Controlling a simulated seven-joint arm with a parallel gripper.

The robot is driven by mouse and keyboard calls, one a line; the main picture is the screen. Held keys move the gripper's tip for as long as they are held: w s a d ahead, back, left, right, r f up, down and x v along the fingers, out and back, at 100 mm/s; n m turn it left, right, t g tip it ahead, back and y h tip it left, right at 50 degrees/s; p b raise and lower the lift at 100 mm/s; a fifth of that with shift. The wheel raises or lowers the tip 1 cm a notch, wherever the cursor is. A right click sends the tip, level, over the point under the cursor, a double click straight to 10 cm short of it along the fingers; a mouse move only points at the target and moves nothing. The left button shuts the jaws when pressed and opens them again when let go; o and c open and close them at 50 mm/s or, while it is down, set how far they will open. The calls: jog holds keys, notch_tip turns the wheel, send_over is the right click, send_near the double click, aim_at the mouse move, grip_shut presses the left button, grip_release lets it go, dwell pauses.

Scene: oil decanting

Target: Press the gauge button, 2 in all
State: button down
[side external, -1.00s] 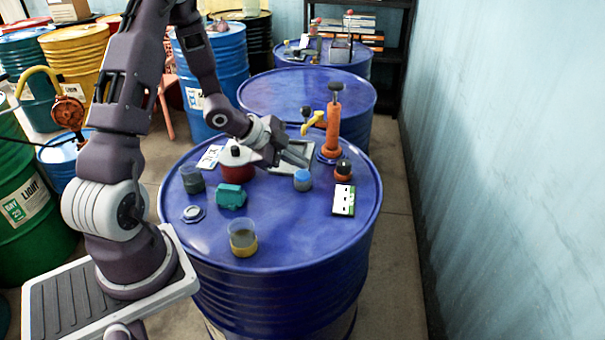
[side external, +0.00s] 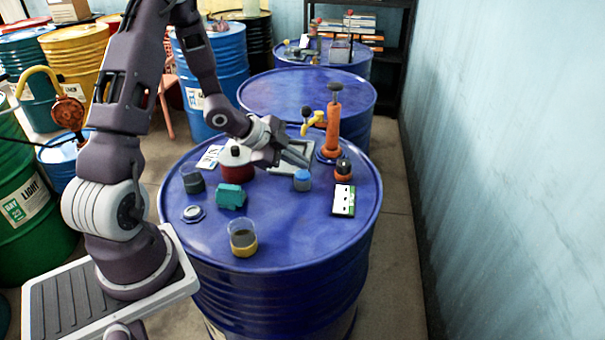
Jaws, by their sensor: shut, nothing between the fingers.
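My gripper (side external: 304,162) is shut and empty, low over the blue drum top, with its fingers pointing right. Its tips are close behind and above a small grey piece with a blue top (side external: 302,176); I cannot tell whether they touch it. A short orange piece with a black knob (side external: 343,168) stands right of the fingertips. An orange hand pump (side external: 331,125) with a yellow spout and a small dark round part (side external: 306,111) stands behind. I cannot tell for sure which of these is the gauge button.
On the drum top (side external: 290,225) are a teal block (side external: 230,196), a dark cup (side external: 193,181), a grey lid (side external: 193,213), a clear cup with a yellow base (side external: 242,240), a red container (side external: 237,172) and a white-green card (side external: 343,200). The front right is clear.

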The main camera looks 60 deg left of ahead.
aim_at(299, 175)
jog(key=shift+f, duration=0.4)
jog(key=shift+f, duration=0.45)
dwell(0.6)
jog(key=shift+r, duration=0.85)
jog(key=shift+r, duration=0.1)
jog(key=shift+r, duration=2.45)
dwell(0.5)
